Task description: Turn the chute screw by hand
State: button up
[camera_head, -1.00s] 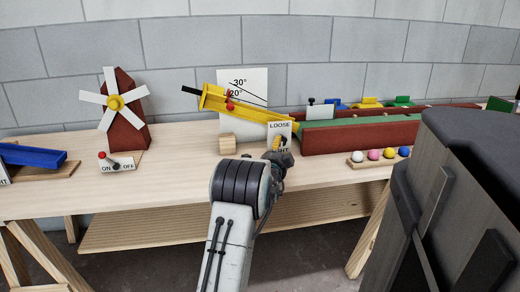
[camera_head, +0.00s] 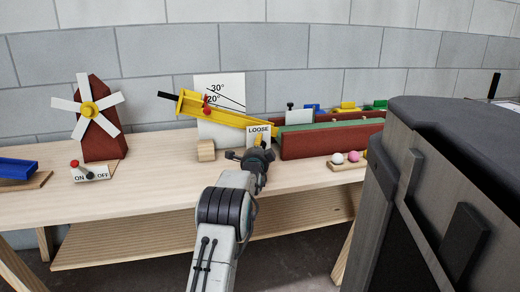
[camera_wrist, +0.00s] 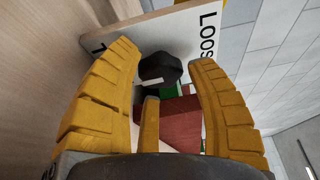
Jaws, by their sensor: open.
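The yellow chute (camera_head: 225,112) slopes down to the right in front of a white angle board (camera_head: 222,90). A small white sign reading LOOSE (camera_head: 259,131) stands by its lower end and also shows in the wrist view (camera_wrist: 208,30). A black faceted knob (camera_wrist: 160,68), seemingly the chute screw, sits in front of the sign. My gripper (camera_wrist: 166,75) is open, with its yellow fingers on either side of the knob; contact cannot be told. In the head view my gripper (camera_head: 259,145) is in front of the sign and hides the knob and the sign's lower part.
A red-sided track with a green top (camera_head: 330,137) runs right of the sign. A wooden block (camera_head: 206,150) stands left of it. A windmill (camera_head: 101,120) and an ON/OFF switch (camera_head: 90,173) stand farther left. Balls on a holder (camera_head: 345,163) lie at right, partly hidden.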

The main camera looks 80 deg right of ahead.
jog(key=shift+d, duration=0.4)
jog(key=c, duration=0.9)
